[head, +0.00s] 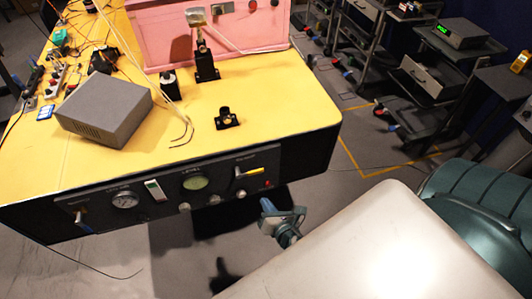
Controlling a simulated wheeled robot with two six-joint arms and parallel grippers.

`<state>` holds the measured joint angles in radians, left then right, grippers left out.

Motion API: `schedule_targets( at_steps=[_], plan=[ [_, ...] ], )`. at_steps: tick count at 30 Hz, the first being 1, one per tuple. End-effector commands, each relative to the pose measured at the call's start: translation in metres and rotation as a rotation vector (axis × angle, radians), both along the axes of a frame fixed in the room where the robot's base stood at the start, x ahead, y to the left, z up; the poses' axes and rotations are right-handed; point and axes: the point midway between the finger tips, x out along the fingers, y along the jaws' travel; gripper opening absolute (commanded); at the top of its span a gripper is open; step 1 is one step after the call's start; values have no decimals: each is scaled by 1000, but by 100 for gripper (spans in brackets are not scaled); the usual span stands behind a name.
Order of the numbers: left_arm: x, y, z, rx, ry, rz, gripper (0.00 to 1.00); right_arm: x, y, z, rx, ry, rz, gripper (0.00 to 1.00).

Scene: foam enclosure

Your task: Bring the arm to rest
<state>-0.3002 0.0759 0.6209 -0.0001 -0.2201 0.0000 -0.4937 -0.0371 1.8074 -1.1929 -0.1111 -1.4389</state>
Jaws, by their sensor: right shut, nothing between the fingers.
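My right gripper (267,206) is the small blue-grey shape in front of the lower right part of the yellow-topped bench (290,105). It is shut and empty, apart from the bench's front panel, over the floor in the picture. I cannot judge its exact distance from the bench. A large pale surface at the lower right hides what lies behind it. My left gripper is not in view.
The bench carries a grey box (105,108), a pink foam enclosure (215,32), black mounts (227,119) and loose wires. Its front panel has a gauge (124,200) and knobs. Wheeled equipment racks (435,75) stand at the right. Floor shows between bench and racks.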

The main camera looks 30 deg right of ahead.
Motion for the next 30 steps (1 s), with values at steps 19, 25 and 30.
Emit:
schedule_targets(
  at_steps=[19,25,30],
  plan=[
    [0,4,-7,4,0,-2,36,-13,-3,-64,213,88,-78,0],
    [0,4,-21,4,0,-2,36,-65,-14,-203,719,279,-385,0],
    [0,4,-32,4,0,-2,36,-138,-29,-310,1116,398,-802,0]
  ],
)
